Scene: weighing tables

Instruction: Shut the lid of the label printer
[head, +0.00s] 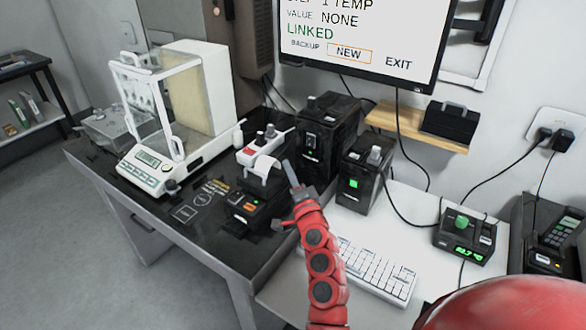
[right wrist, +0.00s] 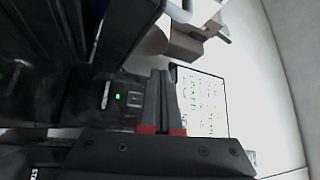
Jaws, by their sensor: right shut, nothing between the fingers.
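The label printer (head: 254,204) stands on the dark bench in the head view, a low black body with an orange-lit button on its front. A white paper roll (head: 264,176) shows in its top. A white and red part (head: 266,146), seemingly the raised lid, stands behind the roll. My right gripper (head: 288,168) is just right of the roll and lid, its fingers together and empty. Whether it touches the printer I cannot tell. In the right wrist view the shut fingers (right wrist: 162,101) point away from the camera. My left gripper is out of view.
A glass-cased balance (head: 150,172) stands left of the printer. Black boxes (head: 325,138) (head: 357,178) stand right of my gripper. A white keyboard (head: 372,268) lies in front on the white table, with a small green-lit device (head: 463,244) to its right. A monitor (head: 358,45) hangs above.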

